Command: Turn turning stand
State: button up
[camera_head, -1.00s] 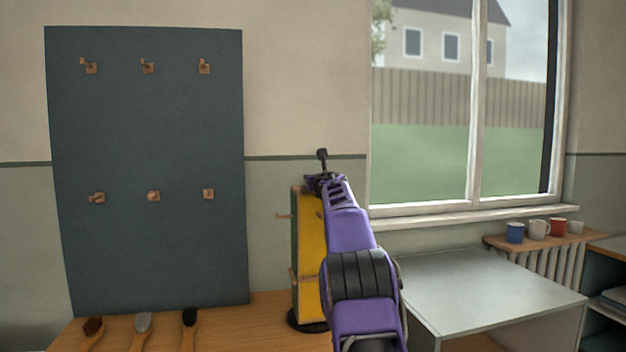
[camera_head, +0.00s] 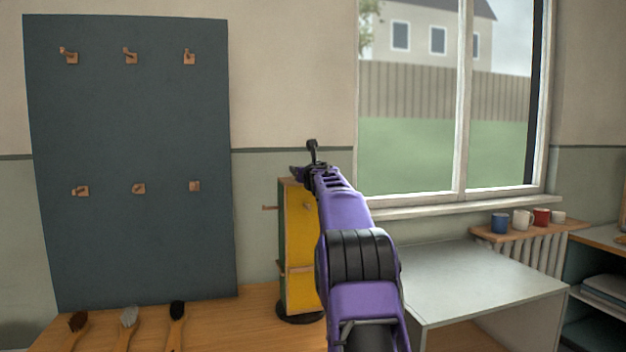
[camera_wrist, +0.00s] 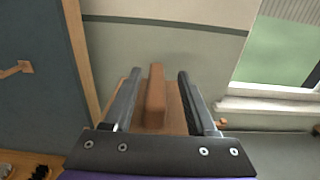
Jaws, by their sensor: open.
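The turning stand (camera_head: 300,245) is a tall block with yellow and green faces, small wooden pegs and a round black base, standing upright on the wooden bench. My purple arm hides part of its right side. My gripper (camera_head: 312,165) is at the top of the stand. In the wrist view, my gripper (camera_wrist: 158,92) is open, with a wooden bar (camera_wrist: 156,95) on the stand's brown top between its two fingers. Gaps show on both sides of the bar. Whether the fingers touch the stand's top cannot be told.
A dark pegboard (camera_head: 130,150) with several wooden pegs is on the wall at left. Several brushes (camera_head: 128,322) lie on the bench (camera_head: 225,325) at its front left. A grey table (camera_head: 470,280) stands right of my arm. Mugs (camera_head: 522,219) stand on a shelf below the window.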

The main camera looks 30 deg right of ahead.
jog(key=shift+s+a, duration=0.3)
jog(key=shift+s, duration=0.2)
jog(key=shift+v, duration=0.95)
jog(key=v, duration=1.2)
jog(key=shift+s, duration=0.35)
jog(key=shift+a+f, duration=0.1)
